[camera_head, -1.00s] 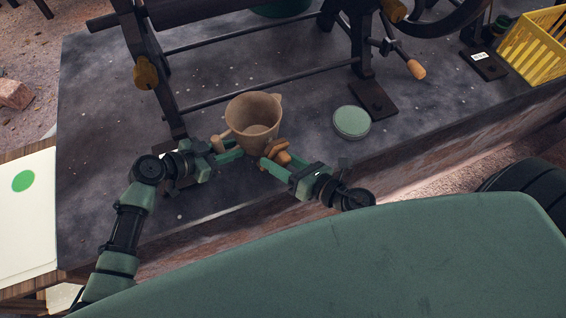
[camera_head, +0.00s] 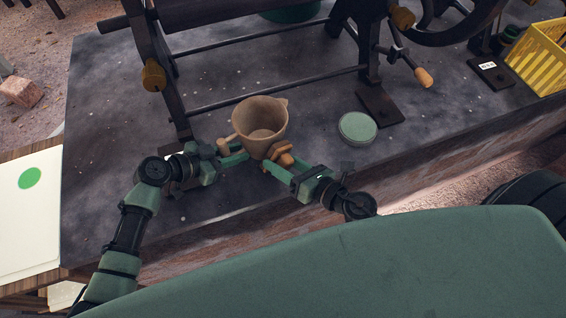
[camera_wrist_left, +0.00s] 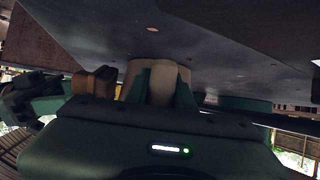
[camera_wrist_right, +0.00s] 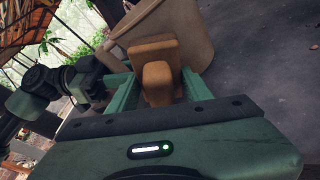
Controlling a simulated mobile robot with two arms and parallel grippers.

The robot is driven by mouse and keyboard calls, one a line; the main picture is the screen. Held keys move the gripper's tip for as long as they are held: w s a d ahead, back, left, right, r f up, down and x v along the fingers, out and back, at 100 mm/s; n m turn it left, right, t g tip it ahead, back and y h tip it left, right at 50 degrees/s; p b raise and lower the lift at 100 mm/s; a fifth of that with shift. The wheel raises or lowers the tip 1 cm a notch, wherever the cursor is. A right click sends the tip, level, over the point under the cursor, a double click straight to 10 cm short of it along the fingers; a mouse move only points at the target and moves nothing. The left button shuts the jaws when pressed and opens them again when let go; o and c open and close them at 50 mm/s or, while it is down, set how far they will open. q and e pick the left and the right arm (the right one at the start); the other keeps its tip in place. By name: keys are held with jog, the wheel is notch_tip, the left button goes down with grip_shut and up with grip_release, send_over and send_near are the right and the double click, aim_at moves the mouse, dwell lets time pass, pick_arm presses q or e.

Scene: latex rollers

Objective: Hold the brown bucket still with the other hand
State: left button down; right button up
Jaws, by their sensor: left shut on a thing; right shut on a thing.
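The brown bucket (camera_head: 259,116) is a tan, open-topped vessel with a pouring lip, over the front of the dark bench. Its inside looks empty. My left gripper (camera_head: 236,157) is at its lower left side; in the left wrist view its fingers (camera_wrist_left: 159,88) close on a tan part of the bucket (camera_wrist_left: 160,70). My right gripper (camera_head: 272,167) is at its lower right, shut on an orange-brown wooden piece (camera_head: 282,154). In the right wrist view this piece (camera_wrist_right: 156,72) sits between the fingers, against the bucket's side. I cannot tell whether it is fixed to the bucket.
A dark roller machine (camera_head: 163,110) stands behind, with a wooden-handled crank (camera_head: 423,77) to the right. A round pale green disc (camera_head: 358,126) lies right of the bucket. A yellow basket (camera_head: 541,62) is at the far right. A white sheet with a green dot (camera_head: 28,178) lies left.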

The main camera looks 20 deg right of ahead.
aim_at(290, 150)
jog(key=shift+w+a+r, duration=0.1)
jog(key=shift+w+a, duration=0.15)
jog(key=shift+w, duration=0.4)
jog(key=shift+d, duration=0.1)
jog(key=shift+w+d, duration=0.3)
jog(key=shift+d, duration=0.55)
jog(key=shift+w+d, duration=0.3)
jog(key=shift+d, duration=0.5)
pick_arm(q)
jog(key=shift+s+d, duration=0.1)
pick_arm(e)
jog(key=shift+s+a, duration=0.3)
jog(key=shift+a, duration=0.6)
jog(key=shift+s+a, duration=0.3)
jog(key=shift+a, duration=0.6)
jog(key=shift+s+d+f, duration=0.1)
jog(key=shift+s+d, duration=0.2)
jog(key=shift+s, duration=0.65)
jog(key=shift+s+d+f, duration=0.1)
jog(key=shift+s+d, duration=0.25)
jog(key=shift+s, duration=0.65)
jog(key=shift+s+d+f, duration=0.1)
jog(key=shift+s+d, duration=0.2)
jog(key=shift+s, duration=0.65)
